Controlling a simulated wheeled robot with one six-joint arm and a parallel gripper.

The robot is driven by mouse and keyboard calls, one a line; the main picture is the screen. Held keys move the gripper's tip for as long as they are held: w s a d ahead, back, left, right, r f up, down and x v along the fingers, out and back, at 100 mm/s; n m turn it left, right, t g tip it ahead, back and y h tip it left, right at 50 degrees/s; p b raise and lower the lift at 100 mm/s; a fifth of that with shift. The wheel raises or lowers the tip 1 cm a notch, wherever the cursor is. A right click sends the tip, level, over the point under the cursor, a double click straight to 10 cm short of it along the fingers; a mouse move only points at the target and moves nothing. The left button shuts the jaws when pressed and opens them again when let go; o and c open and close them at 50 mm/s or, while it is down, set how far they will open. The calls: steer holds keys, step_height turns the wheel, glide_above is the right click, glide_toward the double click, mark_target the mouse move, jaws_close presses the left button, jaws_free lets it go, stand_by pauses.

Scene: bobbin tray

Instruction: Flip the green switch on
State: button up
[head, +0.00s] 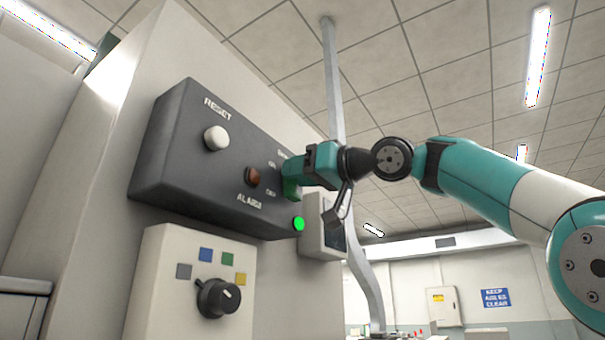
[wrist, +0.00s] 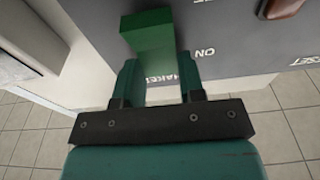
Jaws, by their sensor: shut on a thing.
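The green switch (wrist: 148,40) is a block-shaped lever on a dark control panel (head: 168,165). In the wrist view it lies between the fingers of my gripper (wrist: 158,78), which is shut on it. The ON label is beside the lever in that view. In the head view my gripper (head: 291,170) is against the panel's right part, and a dark green part of the switch (head: 291,189) shows below the fingers. The fingers hide much of the switch there, so I cannot tell its exact position. A round green lamp (head: 298,223) below glows brightly.
A white RESET button (head: 216,138) and a red-brown ALARM button (head: 253,177) are on the same panel, left of my gripper. A black rotary knob (head: 218,297) is on a pale box below. A grey pipe (head: 335,80) runs behind my wrist. Free room lies to the right.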

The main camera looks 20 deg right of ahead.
steer(key=shift+r, duration=0.15)
stand_by(0.4)
steer(key=o, duration=0.9)
